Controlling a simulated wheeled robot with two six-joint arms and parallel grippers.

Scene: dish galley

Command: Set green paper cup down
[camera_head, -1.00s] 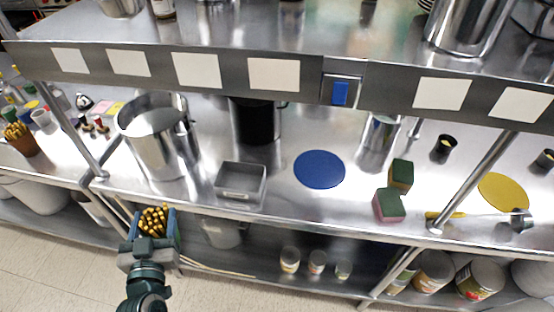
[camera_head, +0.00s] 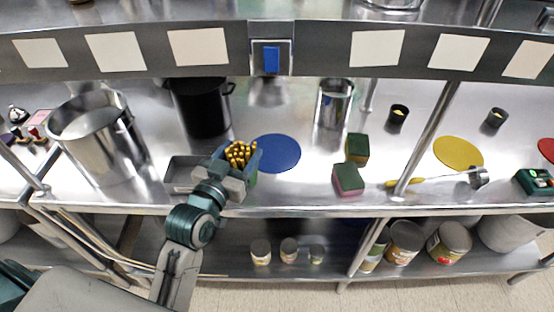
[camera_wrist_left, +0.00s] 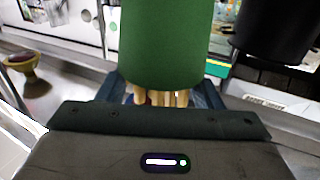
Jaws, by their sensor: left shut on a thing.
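My left gripper (camera_head: 236,163) is shut on the green paper cup, which fills the upper middle of the left wrist view (camera_wrist_left: 165,45). Several yellow-tan sticks (camera_head: 240,153) stand out of the cup. In the head view the jaws hide most of the cup. The gripper is at the counter's front, just left of the round blue mat (camera_head: 280,154) and overlapping the right part of the grey metal tray (camera_head: 178,178). I cannot tell the cup's height over the counter. My right gripper is not in view.
A steel pot (camera_head: 98,140) and a black pot (camera_head: 203,108) stand left and behind. A steel canister (camera_head: 333,103), two sponges (camera_head: 348,179) and a yellow mat (camera_head: 458,153) are to the right. A shelf edge (camera_head: 330,52) crosses above. The blue mat looks bare.

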